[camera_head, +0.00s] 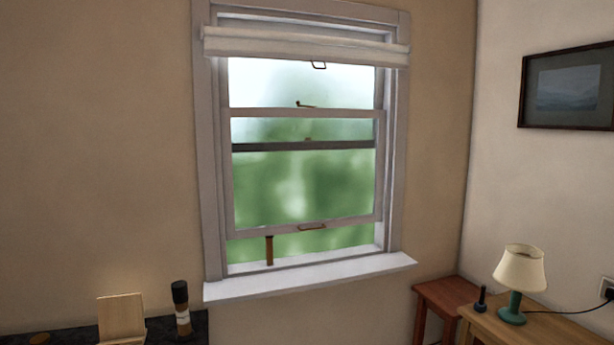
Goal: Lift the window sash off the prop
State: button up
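The window sash (307,110) is a white-framed lower pane, raised partway in the window frame. Its bottom rail (345,222) stands above the sill with a gap under it, and a brass-coloured handle (312,227) sits on that rail. The prop (269,250) is a short brown upright stick at the left of the gap. It stands between the sill (310,276) and the sash's bottom rail, and its top appears to meet the rail. A small brass catch (305,104) is on the sash's top rail. My gripper is not in view.
A rolled white blind (305,47) hangs across the window top. At lower left, a dark surface holds a wooden stand (121,318) and a dark-capped jar (181,308). At lower right are a reddish stool (446,292) and a wooden table (545,330) with a lamp (520,270).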

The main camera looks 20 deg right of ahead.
aim_at(225, 113)
jog(key=i+l+u, duration=0.1)
jog(key=i, duration=0.45)
jog(key=i+l+u, duration=0.15)
jog(key=i+l, duration=0.2)
jog(key=i, duration=0.15)
jog(key=i+l+u, duration=0.1)
jog(key=i+l, duration=0.2)
jog(key=i, duration=0.25)
jog(key=i+l+u, duration=0.1)
jog(key=i+l, duration=0.25)
jog(key=i, duration=0.15)
